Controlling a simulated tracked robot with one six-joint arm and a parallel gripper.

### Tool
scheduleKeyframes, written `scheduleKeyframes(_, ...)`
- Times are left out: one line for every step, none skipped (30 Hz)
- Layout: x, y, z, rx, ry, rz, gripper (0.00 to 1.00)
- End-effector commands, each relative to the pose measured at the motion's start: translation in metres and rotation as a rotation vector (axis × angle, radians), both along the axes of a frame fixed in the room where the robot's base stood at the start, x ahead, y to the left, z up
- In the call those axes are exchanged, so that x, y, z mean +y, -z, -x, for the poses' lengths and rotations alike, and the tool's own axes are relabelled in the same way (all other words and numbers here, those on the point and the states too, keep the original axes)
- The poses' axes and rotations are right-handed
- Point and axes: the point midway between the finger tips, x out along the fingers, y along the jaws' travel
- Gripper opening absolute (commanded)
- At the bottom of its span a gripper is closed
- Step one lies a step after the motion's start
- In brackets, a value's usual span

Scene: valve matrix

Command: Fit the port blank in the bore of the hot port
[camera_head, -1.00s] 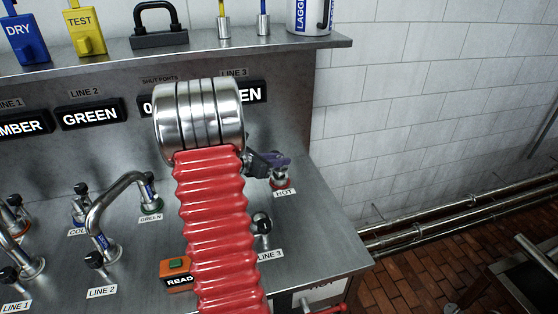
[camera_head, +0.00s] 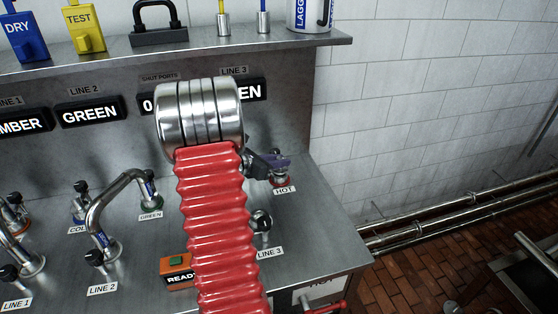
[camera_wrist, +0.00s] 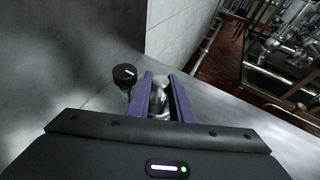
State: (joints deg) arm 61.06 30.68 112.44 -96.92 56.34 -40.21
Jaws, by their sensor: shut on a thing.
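My gripper (camera_head: 276,162) has purple jaws and reaches down at the hot port (camera_head: 282,181), which has a red ring above the "HOT" label (camera_head: 285,190). In the wrist view my gripper (camera_wrist: 160,86) is shut on a steel piece, the port blank (camera_wrist: 159,101), seen between the jaws. In the head view the blank's lower part is at or just over the red ring; I cannot tell how deep it sits in the bore. The bore itself is hidden.
A black-topped knob (camera_wrist: 125,76) stands just left of the jaws in the wrist view. Curved pipe (camera_head: 112,204) joins ports on the steel bench's left. The shelf (camera_head: 250,45) overhangs at the back. A tiled wall (camera_head: 430,120) stands to the right.

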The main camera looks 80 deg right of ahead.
Motion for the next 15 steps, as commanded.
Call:
scheduleKeyframes(0.0002, 0.0008, -0.0006, 0.000, -0.001, 0.000, 0.00)
scheduleKeyframes(0.0002, 0.0013, -0.0008, 0.001, -0.001, 0.001, 0.00)
scheduleKeyframes(0.0003, 0.0019, -0.0008, 0.000, -0.001, 0.001, 0.00)
scheduleKeyframes(0.0003, 0.0024, -0.0008, 0.000, -0.001, 0.001, 0.00)
scheduleKeyframes(0.0003, 0.0029, -0.0008, 0.000, -0.001, 0.001, 0.00)
scheduleKeyframes(0.0002, 0.0035, -0.0007, 0.000, -0.001, 0.001, 0.00)
scheduleKeyframes(0.0002, 0.0040, -0.0007, 0.000, -0.001, 0.001, 0.00)
scheduleKeyframes(0.0002, 0.0045, -0.0007, 0.000, -0.001, 0.001, 0.00)
scheduleKeyframes(0.0002, 0.0053, -0.0007, -0.001, -0.001, 0.002, 0.00)
scheduleKeyframes(0.0002, 0.0057, -0.0007, -0.001, -0.001, 0.002, 0.00)
scheduleKeyframes(0.0002, 0.0063, -0.0007, -0.001, -0.001, 0.002, 0.00)
scheduleKeyframes(0.0001, 0.0069, -0.0007, -0.001, -0.001, 0.002, 0.00)
scheduleKeyframes(0.0002, 0.0076, -0.0006, -0.001, -0.001, 0.001, 0.00)
scheduleKeyframes(0.0002, 0.0080, -0.0006, -0.001, -0.001, 0.001, 0.00)
scheduleKeyframes(0.0002, 0.0088, -0.0006, 0.000, -0.001, 0.000, 0.00)
